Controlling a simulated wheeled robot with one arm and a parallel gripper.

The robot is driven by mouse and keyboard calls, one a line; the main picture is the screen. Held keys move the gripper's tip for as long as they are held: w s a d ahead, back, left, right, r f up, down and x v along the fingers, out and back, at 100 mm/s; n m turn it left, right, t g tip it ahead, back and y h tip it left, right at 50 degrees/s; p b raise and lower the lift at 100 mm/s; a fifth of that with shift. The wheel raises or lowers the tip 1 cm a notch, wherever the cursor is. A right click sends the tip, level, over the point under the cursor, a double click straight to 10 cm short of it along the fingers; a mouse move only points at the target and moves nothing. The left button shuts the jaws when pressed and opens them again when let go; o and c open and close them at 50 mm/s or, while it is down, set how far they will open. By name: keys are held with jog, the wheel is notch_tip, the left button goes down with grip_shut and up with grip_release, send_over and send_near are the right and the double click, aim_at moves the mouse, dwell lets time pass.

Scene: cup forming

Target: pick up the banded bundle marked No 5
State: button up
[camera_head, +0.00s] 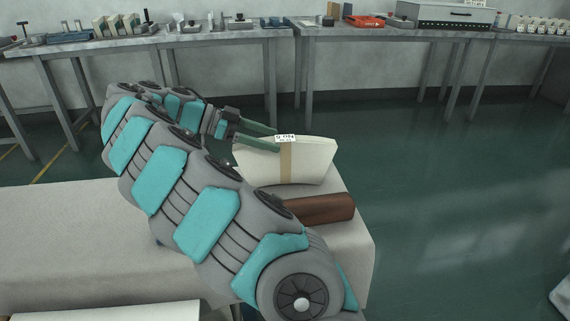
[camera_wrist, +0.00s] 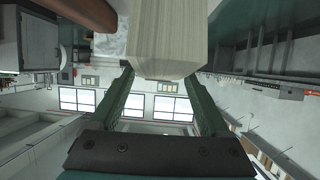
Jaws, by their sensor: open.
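A cream bundle (camera_head: 310,160) of stacked sheets with a tan band (camera_head: 286,166) around its middle stands on the right end of the pale bench. A small white label (camera_head: 285,138) sits at its top by the band; its characters look upside down and are hard to read. My gripper (camera_head: 276,141) reaches in from the left, its two green fingers at the bundle's top left. In the wrist view, the bundle (camera_wrist: 168,40) lies ahead, between and just beyond the spread tips of my gripper (camera_wrist: 163,73). Whether a finger touches it I cannot tell.
A brown roller (camera_head: 318,209) lies on the bench (camera_head: 70,225) in front of the bundle, partly behind my arm. It also shows in the wrist view (camera_wrist: 92,12). Tables with tools, an orange item (camera_head: 365,21) and white cups (camera_head: 538,24) line the back wall.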

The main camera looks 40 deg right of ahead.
aim_at(285, 144)
jog(key=shift+x, duration=2.4)
jog(key=shift+f, duration=0.1)
grip_shut()
